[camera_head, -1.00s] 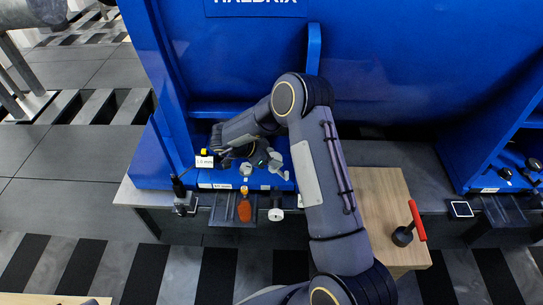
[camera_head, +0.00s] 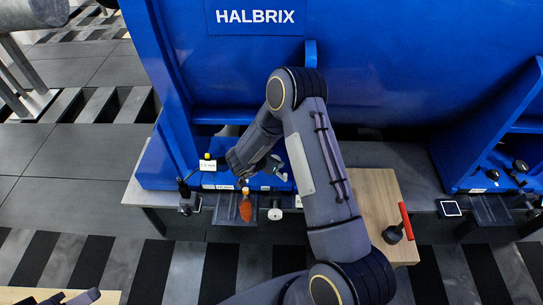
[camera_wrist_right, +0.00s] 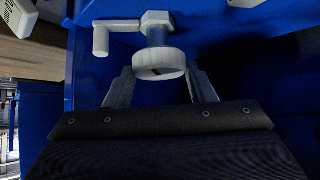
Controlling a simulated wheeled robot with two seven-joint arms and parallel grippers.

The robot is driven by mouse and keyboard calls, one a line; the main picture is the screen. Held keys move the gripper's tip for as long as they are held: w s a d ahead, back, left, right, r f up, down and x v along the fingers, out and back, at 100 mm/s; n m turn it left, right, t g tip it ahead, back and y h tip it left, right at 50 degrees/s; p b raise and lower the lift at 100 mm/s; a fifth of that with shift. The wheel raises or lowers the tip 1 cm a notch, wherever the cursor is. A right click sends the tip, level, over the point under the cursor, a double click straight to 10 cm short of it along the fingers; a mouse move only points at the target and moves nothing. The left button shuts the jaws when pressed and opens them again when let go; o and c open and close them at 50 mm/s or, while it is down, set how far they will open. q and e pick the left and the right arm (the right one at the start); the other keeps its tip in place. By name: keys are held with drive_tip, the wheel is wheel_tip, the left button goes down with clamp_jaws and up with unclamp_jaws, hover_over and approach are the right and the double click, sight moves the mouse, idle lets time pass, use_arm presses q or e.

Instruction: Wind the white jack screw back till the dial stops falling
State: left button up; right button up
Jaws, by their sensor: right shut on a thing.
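The white jack screw (camera_wrist_right: 160,63) is in the right wrist view, with a round ribbed wheel, a hex part above and a side crank (camera_wrist_right: 112,37) pointing left. My right gripper (camera_wrist_right: 161,72) has one finger on each side of the wheel and is shut on it. In the head view my right gripper (camera_head: 238,172) is low at the blue frame's front, and my wrist hides the screw.
An orange-handled tool (camera_head: 246,209) and a white round part (camera_head: 275,214) are just in front. A red-handled tool (camera_head: 404,222) lies on the wooden top (camera_head: 375,190) at right. The blue frame (camera_head: 380,80) rises behind.

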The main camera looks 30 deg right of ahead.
drive_tip(key=shift+n+t, duration=0.3)
drive_tip(key=shift+n, duration=0.2)
drive_tip(key=o, duration=1)
drive_tip(key=shift+p+v, duration=1.3)
drive_tip(key=shift+v, duration=2.65)
drive_tip(key=shift+d, duration=0.1)
